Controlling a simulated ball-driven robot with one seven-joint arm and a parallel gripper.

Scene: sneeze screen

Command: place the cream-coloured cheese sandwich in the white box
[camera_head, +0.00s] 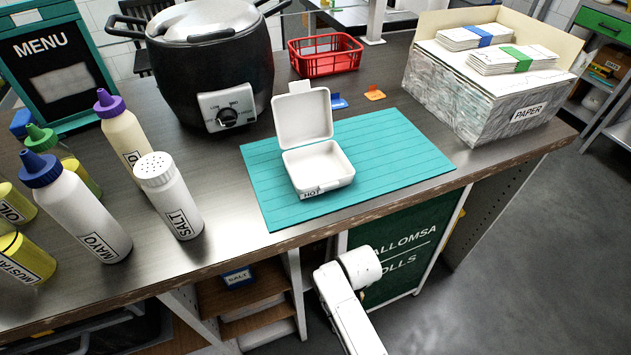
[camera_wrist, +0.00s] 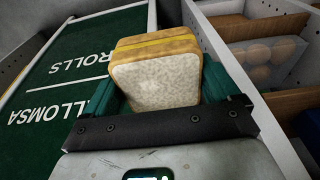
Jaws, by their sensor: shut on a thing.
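The white box (camera_head: 318,171) stands open on a teal mat (camera_head: 400,150) on the counter, its lid tilted up at the back and its inside empty. A label reading "HOT" is on its front. The cheese sandwich (camera_wrist: 155,75), cream-coloured with a browned crust and a yellow cheese layer, shows in the wrist view. My gripper (camera_wrist: 160,90) is shut on it, with a green finger on each side. In the head view my white arm is below the counter's front edge, in front of the green sign, and the sandwich is hidden there.
Left of the mat stand a salt shaker (camera_head: 169,195), a mayo bottle (camera_head: 76,208) and other bottles. A black pot (camera_head: 208,75) and red basket (camera_head: 325,55) are behind. A paper box (camera_head: 470,95) is at right. The counter edge (camera_head: 300,238) lies between arm and box.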

